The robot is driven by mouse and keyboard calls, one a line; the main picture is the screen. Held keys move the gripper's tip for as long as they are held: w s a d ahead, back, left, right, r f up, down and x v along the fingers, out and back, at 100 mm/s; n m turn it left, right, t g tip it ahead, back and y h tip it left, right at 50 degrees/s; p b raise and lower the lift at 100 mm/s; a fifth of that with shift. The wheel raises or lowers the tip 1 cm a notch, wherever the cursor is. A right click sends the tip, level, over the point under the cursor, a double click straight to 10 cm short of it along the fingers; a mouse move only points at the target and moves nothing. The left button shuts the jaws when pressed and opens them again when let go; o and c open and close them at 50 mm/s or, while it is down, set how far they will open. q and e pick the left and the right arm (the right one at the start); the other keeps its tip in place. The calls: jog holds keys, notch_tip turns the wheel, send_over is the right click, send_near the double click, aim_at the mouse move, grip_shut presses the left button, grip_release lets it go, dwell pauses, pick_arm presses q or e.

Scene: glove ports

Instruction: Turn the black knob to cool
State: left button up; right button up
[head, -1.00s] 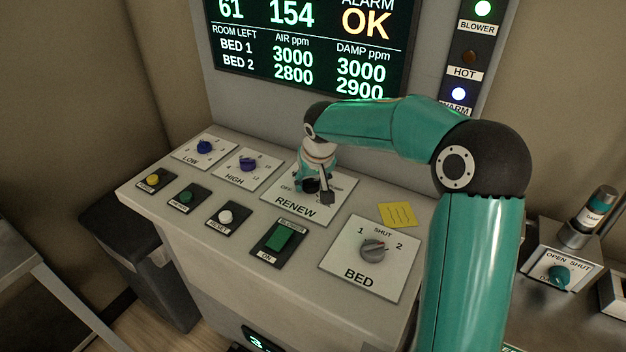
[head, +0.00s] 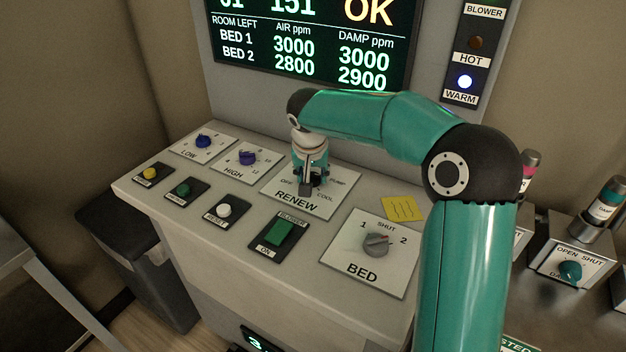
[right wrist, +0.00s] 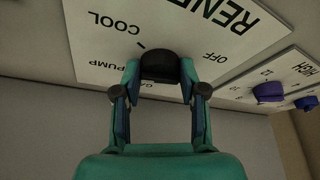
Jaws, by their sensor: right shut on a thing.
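The black knob (right wrist: 160,66) sits on the white RENEW plate (head: 283,203), labelled OFF, COOL and PUMP, with another label partly covered. My right gripper (right wrist: 160,76) is shut on the knob, one finger on each side. In the head view my right gripper (head: 311,184) comes down over the knob and mostly hides it. In the right wrist view the COOL label (right wrist: 113,22) is at upper left of the knob. A short dark mark lies on the plate between COOL and OFF. I cannot tell where the knob's pointer is. My left gripper is not in view.
LOW (head: 203,141) and HIGH (head: 247,158) knobs stand left of the plate. The green BLOWER switch (head: 279,234) and grey BED knob (head: 376,244) are in front. A yellow note (head: 399,208) lies at right. The screen (head: 310,50) stands behind.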

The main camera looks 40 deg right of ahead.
jog(key=m, duration=0.2)
jog(key=m+g+h+b, duration=0.1)
jog(key=shift+w+a+m, duration=0.15)
jog(key=shift+w+m, duration=0.05)
jog(key=shift+m, duration=0.2)
jog(key=shift+w+m+g, duration=0.15)
jog(key=shift+m+g, duration=0.75)
jog(key=shift+m, duration=1.4)
jog(key=o, duration=1.1)
jog(key=shift+a, duration=0.1)
jog(key=shift+r, duration=0.1)
jog(key=v, duration=1.1)
jog(key=shift+w+a+r, duration=0.1)
jog(key=shift+a+r, duration=0.15)
jog(key=shift+a, duration=0.05)
